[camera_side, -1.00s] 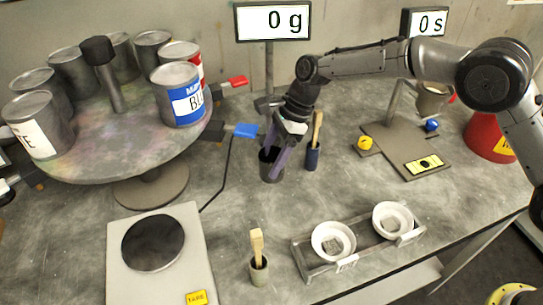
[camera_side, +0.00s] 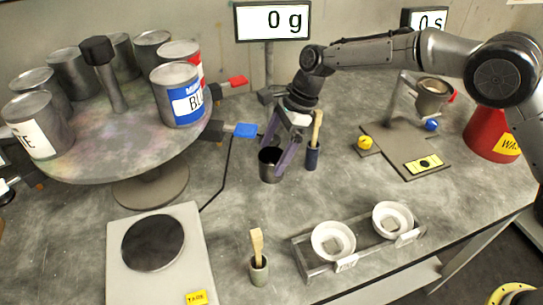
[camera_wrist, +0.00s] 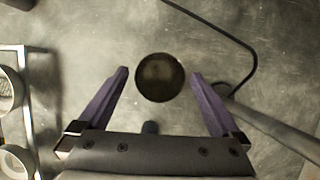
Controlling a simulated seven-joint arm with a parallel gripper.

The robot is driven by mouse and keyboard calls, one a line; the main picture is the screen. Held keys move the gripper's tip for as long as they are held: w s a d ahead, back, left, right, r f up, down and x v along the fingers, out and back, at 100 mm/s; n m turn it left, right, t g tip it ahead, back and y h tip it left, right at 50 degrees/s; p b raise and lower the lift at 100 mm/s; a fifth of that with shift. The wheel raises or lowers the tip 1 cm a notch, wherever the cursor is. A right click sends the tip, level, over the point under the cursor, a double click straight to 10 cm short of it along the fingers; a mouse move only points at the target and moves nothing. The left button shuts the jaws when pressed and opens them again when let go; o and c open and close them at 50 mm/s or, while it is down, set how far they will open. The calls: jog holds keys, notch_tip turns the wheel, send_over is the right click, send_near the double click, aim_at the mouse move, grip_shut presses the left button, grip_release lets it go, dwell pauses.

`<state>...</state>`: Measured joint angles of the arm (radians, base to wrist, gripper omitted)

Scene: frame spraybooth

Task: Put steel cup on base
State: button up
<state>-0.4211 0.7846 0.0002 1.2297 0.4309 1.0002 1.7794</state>
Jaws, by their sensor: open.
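A dark steel cup (camera_side: 270,170) stands upright on the bench, left of the blue brush pot. In the wrist view its round mouth (camera_wrist: 160,78) lies between the tips of my two purple fingers, with a gap on both sides. My gripper (camera_side: 279,158) is open and empty, pointing down at the cup. In the wrist view my gripper (camera_wrist: 159,82) shows both fingers apart. A grey base plate (camera_side: 392,158) lies to the right under a stand holding a funnel cup (camera_side: 433,95).
A blue pot with a brush (camera_side: 312,155) stands close to the right of my gripper. Paint cans (camera_side: 180,95) stand on a round turntable at left. A scale (camera_side: 153,275), a small brush pot (camera_side: 258,268) and a rack with two white bowls (camera_side: 330,262) are in front.

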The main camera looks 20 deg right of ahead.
jog(key=v, duration=1)
jog(key=shift+d+r, duration=0.1)
jog(key=s+d+r+n+t, duration=0.2)
jog(key=s+d+r+n, duration=0.2)
jog(key=s+d+r, duration=0.3)
jog(key=s+d+r+n+t+h, duration=0.2)
jog(key=s+d+n, duration=0.6)
jog(key=s+d, duration=0.7)
jog(key=shift+s+d+n+h, duration=0.3)
jog(key=shift+s+h, duration=0.3)
jog(key=shift+s, duration=0.45)
jog(key=s+d+f+n, duration=0.1)
jog(key=s, duration=0.2)
jog(key=s+d+f+n+t+h, duration=0.1)
jog(key=s+d+f+n, duration=0.1)
jog(key=s, duration=0.1)
jog(key=s+d+f+n, duration=0.1)
jog(key=s+f+n, duration=0.1)
jog(key=s, duration=0.2)
jog(key=shift+d+t, duration=0.25)
jog(key=shift+t, duration=0.05)
jog(key=shift+c, duration=0.6)
jog(key=shift+s+d+f, duration=0.1)
jog(key=shift+s, duration=0.05)
jog(key=shift+c, duration=1.1)
